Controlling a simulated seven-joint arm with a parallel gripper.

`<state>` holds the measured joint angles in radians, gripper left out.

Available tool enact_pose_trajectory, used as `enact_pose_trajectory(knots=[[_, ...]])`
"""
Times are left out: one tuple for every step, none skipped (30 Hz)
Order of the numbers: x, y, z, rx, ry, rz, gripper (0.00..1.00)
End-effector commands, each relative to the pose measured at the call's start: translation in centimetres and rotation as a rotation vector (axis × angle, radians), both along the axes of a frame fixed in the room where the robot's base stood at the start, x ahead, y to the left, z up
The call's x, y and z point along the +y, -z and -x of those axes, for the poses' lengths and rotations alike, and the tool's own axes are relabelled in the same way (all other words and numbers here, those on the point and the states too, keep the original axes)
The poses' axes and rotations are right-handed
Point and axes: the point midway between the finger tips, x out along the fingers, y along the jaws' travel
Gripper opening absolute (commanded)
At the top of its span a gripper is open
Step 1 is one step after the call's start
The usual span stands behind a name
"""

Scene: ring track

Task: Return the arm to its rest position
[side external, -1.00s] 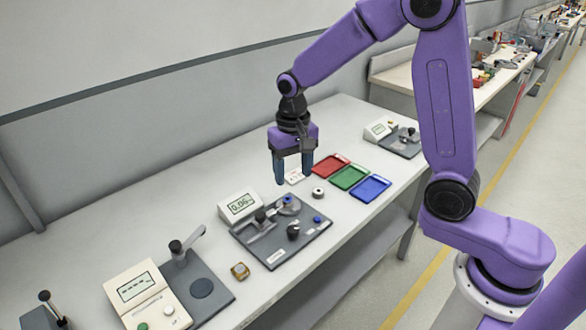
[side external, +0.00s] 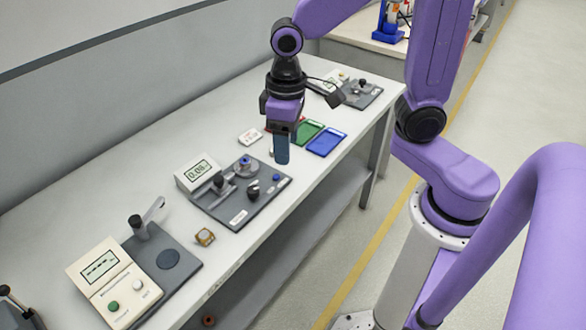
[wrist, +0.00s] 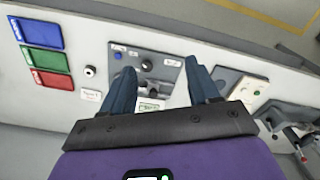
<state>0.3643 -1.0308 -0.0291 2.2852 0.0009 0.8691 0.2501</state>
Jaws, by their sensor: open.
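My gripper (side external: 282,152) hangs fingers down above the bench (side external: 135,185), behind the gauge fixture in the side view. Its blue fingers overlap each other there. In the wrist view my gripper (wrist: 163,82) shows two fingers spread apart with nothing held between them. The grey gauge fixture (side external: 218,210), with its small display box (side external: 197,173), shows beyond the fingers in the wrist view (wrist: 172,63). A small grey ring-like part (wrist: 90,71) stands on the bench beside the trays; my fingers seem to hide it in the side view.
Red (wrist: 52,79), green (side external: 307,132) and blue (side external: 327,141) trays lie in a row near my gripper. A cream meter (side external: 113,285) with a dark plate stands at the near end. A small brown-gold part (side external: 204,236) lies near the front edge. A white label card (side external: 250,137) lies behind.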

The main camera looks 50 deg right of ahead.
Motion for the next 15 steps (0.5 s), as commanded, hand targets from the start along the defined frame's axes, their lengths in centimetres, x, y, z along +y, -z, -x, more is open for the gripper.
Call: enact_pose_trajectory(knots=[[-0.3, -0.2, 1.0, -0.002, -0.046, -0.001, 0.60], [-0.4, -0.2, 1.7, -0.003, -0.073, -0.002, 0.60], [-0.6, -0.3, 2.5, -0.003, -0.110, -0.002, 0.60], [-0.7, -0.4, 3.1, -0.004, -0.138, -0.003, 0.60], [-0.9, -0.4, 3.7, -0.005, -0.164, -0.003, 0.60], [-1.1, -0.5, 4.5, -0.004, -0.201, -0.003, 0.60], [-1.3, -0.5, 5.2, -0.005, -0.229, -0.003, 0.60], [-1.5, -0.6, 5.8, -0.005, -0.257, -0.003, 0.60], [-1.8, -0.6, 6.6, -0.007, -0.293, -0.003, 0.60], [-2.0, -0.6, 7.3, -0.006, -0.320, -0.004, 0.60], [-2.2, -0.7, 7.9, -0.008, -0.348, -0.004, 0.60], [-2.5, -0.7, 8.7, -0.009, -0.385, -0.005, 0.60], [-2.7, -0.7, 9.4, -0.009, -0.412, -0.004, 0.60], [-2.9, -0.8, 10.0, -0.010, -0.439, -0.005, 0.60], [-3.2, -0.8, 10.8, -0.011, -0.475, -0.006, 0.60]])
